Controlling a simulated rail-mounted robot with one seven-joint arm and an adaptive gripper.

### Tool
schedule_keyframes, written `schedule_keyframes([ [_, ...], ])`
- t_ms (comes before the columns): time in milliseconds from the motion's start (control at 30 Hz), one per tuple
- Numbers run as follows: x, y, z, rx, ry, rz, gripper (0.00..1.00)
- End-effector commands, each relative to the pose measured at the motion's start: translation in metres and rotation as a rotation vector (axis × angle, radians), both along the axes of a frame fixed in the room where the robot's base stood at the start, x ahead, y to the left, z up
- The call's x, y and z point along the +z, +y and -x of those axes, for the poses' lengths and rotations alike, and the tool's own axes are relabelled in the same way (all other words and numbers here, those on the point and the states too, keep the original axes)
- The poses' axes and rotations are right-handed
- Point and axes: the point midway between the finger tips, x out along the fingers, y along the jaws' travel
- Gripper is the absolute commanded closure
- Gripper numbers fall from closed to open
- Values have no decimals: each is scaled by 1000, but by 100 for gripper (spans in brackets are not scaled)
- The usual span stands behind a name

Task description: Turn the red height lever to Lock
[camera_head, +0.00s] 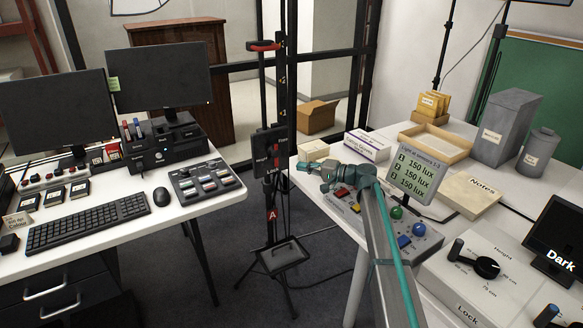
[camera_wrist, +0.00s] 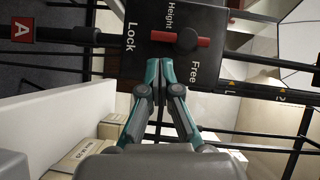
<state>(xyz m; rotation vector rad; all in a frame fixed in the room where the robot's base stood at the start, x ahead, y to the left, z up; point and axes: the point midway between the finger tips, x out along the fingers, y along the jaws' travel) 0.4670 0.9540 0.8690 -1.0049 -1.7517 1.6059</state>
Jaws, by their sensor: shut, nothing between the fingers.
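The red height lever (camera_wrist: 203,42) is a short red bar with a dark round hub on a black box (camera_wrist: 140,62) marked Height, Lock and Free. In the wrist view it lies level across the picture, its left end toward the Lock lettering. Free is printed below its right part. My gripper (camera_wrist: 159,64) is shut and empty, its teal fingertips just below the lever and apart from it in the picture; the depth gap is unclear. In the head view, the black box (camera_head: 268,145) is on an upright stand, left of my gripper (camera_head: 302,167).
The stand has a red-marked part near its top (camera_head: 262,46) and a small tray (camera_head: 283,255) low down. A desk with monitors and a keyboard (camera_head: 88,221) is left. A white table with a control panel (camera_head: 415,240), lux display (camera_head: 414,172) and boxes is right.

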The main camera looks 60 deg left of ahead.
Motion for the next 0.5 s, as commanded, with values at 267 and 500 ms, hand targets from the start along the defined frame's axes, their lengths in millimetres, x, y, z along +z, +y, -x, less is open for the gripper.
schedule_keyframes([
  [267, -1, -43, -28, 0, 0, 0, 100],
  [500, 0, -57, -39, 1, 0, 0, 100],
])
